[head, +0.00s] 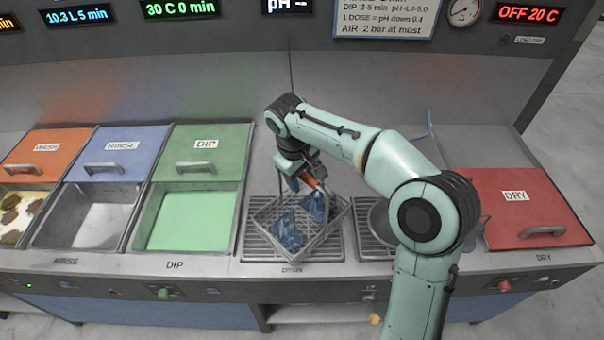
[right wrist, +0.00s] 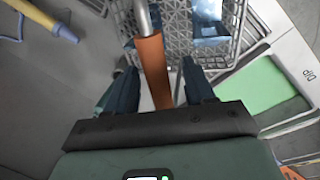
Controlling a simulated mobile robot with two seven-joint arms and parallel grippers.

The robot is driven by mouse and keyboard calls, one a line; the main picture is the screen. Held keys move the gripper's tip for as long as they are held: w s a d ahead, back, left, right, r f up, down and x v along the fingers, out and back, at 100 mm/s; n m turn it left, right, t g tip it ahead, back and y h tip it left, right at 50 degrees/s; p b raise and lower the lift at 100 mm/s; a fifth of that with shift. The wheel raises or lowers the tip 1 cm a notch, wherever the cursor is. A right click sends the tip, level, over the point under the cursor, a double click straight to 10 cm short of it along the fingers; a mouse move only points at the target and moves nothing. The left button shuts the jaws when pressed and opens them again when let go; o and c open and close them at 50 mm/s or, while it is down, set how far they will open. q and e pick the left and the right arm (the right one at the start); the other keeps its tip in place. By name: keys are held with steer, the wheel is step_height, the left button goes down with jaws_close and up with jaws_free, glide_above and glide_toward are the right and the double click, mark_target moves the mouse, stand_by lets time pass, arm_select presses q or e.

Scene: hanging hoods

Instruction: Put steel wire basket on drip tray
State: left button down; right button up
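The steel wire basket (head: 333,232) sits turned at an angle over the ribbed drip tray (head: 256,247) marked DRAIN, with blue pieces inside. It seems to rest on the tray, though any small gap underneath is hidden. My right gripper (head: 305,180) is above the basket at its orange handle. In the right wrist view, the orange handle (right wrist: 153,70) lies between the two fingers of my right gripper (right wrist: 160,80). A gap shows beside the handle, so the fingers look open around it. The basket mesh (right wrist: 178,25) shows beyond them. My left gripper is not in view.
Left of the drip tray stand the green DIP tank (head: 187,222), the RINSE tank (head: 98,226) and a tank with brown pieces (head: 20,212), their lids behind. A second grille (head: 368,250) with a round pan is on the right, partly behind my arm, before the red DRY lid (head: 525,205).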

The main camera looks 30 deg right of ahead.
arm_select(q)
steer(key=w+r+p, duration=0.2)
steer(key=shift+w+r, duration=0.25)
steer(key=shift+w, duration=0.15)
arm_select(e)
step_height(320, 180, up, 12)
steer(key=a, duration=0.2)
steer(key=shift+s+a, duration=0.15)
steer(key=shift+s, duration=0.2)
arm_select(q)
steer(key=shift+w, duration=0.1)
arm_select(e)
steer(key=shift+w, duration=0.1)
